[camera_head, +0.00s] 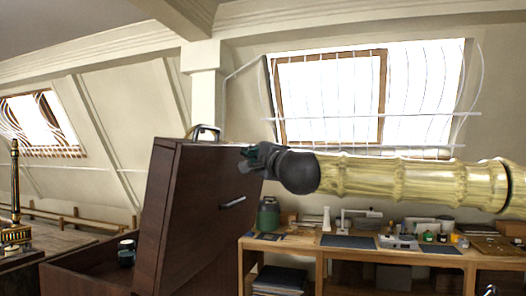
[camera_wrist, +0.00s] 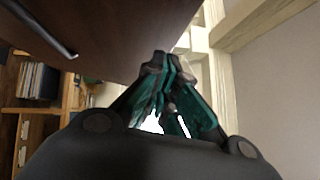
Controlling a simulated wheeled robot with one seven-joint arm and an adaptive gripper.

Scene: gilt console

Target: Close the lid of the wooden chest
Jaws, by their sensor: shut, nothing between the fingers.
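The dark brown wooden chest (camera_head: 85,278) is at the lower left in the head view, with its lid (camera_head: 190,225) raised steeply and tilted a little. A metal handle (camera_head: 232,202) is on the lid's right-hand face. My gripper (camera_head: 250,158) is shut and empty at the upper right part of the lid, very close to that face; I cannot tell whether it touches. In the wrist view the shut teal-lined fingers (camera_wrist: 165,70) point up beside the lid (camera_wrist: 120,35), whose handle (camera_wrist: 45,32) is at the upper left.
A dark jar with a pale top (camera_head: 126,254) stands by the chest's open part. A wooden desk (camera_head: 350,254) with a green canister (camera_head: 268,214) and small items is behind at right. An ornate gilt object (camera_head: 15,215) is at far left. Space above the lid looks clear.

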